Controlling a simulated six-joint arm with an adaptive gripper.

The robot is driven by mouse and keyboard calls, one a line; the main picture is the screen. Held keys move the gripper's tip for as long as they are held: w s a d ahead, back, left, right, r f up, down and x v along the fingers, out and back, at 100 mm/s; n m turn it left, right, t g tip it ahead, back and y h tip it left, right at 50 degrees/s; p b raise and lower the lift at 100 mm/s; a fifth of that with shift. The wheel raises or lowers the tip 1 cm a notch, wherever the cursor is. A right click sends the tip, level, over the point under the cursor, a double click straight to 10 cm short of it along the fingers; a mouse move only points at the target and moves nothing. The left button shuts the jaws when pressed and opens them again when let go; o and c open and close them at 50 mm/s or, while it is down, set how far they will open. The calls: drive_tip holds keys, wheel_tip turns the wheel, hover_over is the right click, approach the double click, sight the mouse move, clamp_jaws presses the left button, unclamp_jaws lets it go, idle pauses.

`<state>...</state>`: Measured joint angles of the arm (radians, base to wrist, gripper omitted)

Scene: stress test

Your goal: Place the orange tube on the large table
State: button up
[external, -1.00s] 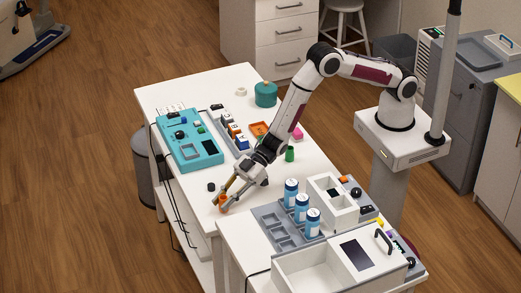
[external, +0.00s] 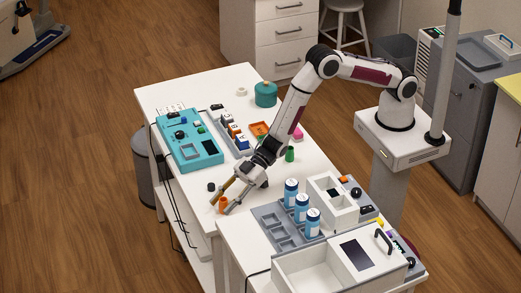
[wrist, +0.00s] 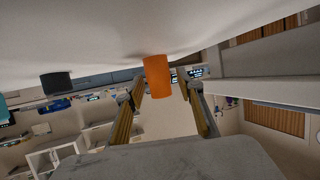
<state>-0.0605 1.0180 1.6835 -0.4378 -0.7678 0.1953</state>
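The orange tube (external: 223,203) stands upright on the white large table (external: 214,84), close to its front edge. My gripper (external: 221,208) is low over that edge with its fingers spread on either side of the tube. In the wrist view, where the tabletop fills the upper part, the orange tube (wrist: 157,76) shows between the open fingers of my gripper (wrist: 166,86). Gaps show between the tube and both fingers there, with the tube nearer the left one.
A small black cylinder (external: 211,187) stands just behind the tube. A green tube (external: 289,154) stands near my wrist. A teal panel (external: 190,140) lies to the left. A second table holds a grey tray (external: 283,231) with blue-white bottles (external: 302,208).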

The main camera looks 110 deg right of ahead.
drive_tip(key=shift+r, duration=0.15)
drive_tip(key=shift+s+d+r, duration=0.2)
drive_tip(key=shift+s+r, duration=0.1)
drive_tip(key=shift+s, duration=0.25)
drive_tip(key=shift+v, duration=5.35)
drive_tip(key=s+d+r+m+g+h, duration=0.1)
drive_tip(key=s+d+r+h, duration=0.25)
drive_tip(key=s+r, duration=0.45)
drive_tip(key=s+d+r+m+g+h, duration=0.2)
drive_tip(key=s+d+r, duration=0.35)
drive_tip(key=r, duration=0.55)
drive_tip(key=s+r+g, duration=0.1)
drive_tip(key=s+g, duration=0.1)
drive_tip(key=s, duration=1.3)
drive_tip(key=s+r+m+g, duration=0.1)
drive_tip(key=s+r+g, duration=0.1)
drive_tip(key=s, duration=1.3)
drive_tip(key=shift+a+r, duration=0.2)
drive_tip(key=shift+a, duration=0.15)
